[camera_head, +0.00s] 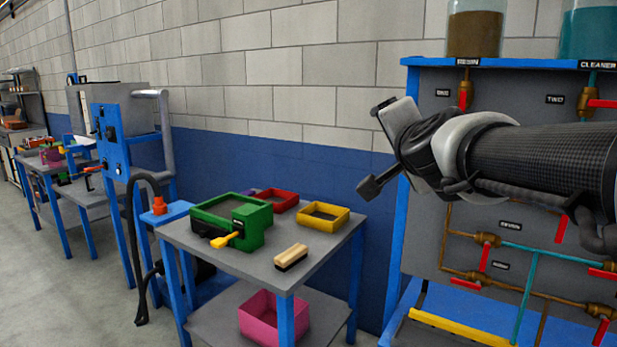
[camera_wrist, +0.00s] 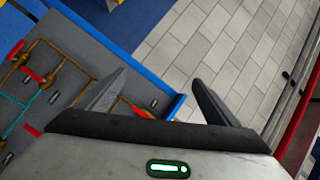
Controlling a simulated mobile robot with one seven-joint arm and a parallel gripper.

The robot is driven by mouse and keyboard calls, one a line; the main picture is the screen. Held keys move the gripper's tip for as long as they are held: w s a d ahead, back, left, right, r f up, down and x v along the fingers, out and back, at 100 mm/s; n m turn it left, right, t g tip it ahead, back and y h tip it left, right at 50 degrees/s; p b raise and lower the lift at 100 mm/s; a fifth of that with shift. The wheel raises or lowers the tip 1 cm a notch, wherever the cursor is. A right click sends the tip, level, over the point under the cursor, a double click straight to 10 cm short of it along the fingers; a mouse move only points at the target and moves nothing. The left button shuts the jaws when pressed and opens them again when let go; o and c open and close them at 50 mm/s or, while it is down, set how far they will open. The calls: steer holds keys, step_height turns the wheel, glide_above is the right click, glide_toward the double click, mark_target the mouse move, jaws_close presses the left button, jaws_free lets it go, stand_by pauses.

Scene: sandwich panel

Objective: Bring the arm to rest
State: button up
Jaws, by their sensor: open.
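My gripper (camera_wrist: 160,92) shows in the wrist view with its two dark fingers spread apart and nothing between them. In the head view my arm reaches in from the right edge, and my gripper (camera_head: 370,187) is in the air in front of the valve panel's left side. The grey panel (camera_head: 475,110) has a blue frame, copper and teal pipes and red valve handles. In the wrist view the panel (camera_wrist: 85,45) lies to the left, tilted, beyond the left finger. Part of the panel is hidden behind my arm in the head view.
A grey table (camera_head: 212,262) holds a green box (camera_head: 232,222), a red tray (camera_head: 278,200), a yellow tray (camera_head: 323,215) and a brush (camera_head: 291,257). A pink bin (camera_head: 262,318) is on its lower shelf. Jars (camera_head: 474,35) stand on the panel's top. Open floor (camera_head: 80,290) lies at the left.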

steer(key=s+a+f+n+g+y, duration=0.2)
steer(key=s+a+f+n+g, duration=0.1)
steer(key=s+f+n, duration=0.3)
steer(key=s+a+f+n+g+y, duration=0.1)
steer(key=s+a+f+n+g, duration=0.2)
steer(key=s+f, duration=0.45)
steer(key=s+d+f+n+g+h, duration=0.1)
steer(key=s+d+f+n+g, duration=0.1)
steer(key=s+f, duration=0.35)
steer(key=s+d+f+n+g+h, duration=0.1)
steer(key=s+d+f+n+g, duration=0.15)
steer(key=s+f, duration=0.35)
step_height(320, 180, up, 18)
steer(key=s+p, duration=0.1)
steer(key=p, duration=1.6)
steer(key=shift+a+p, duration=0.25)
steer(key=shift+p, duration=0.05)
steer(key=shift+m, duration=0.25)
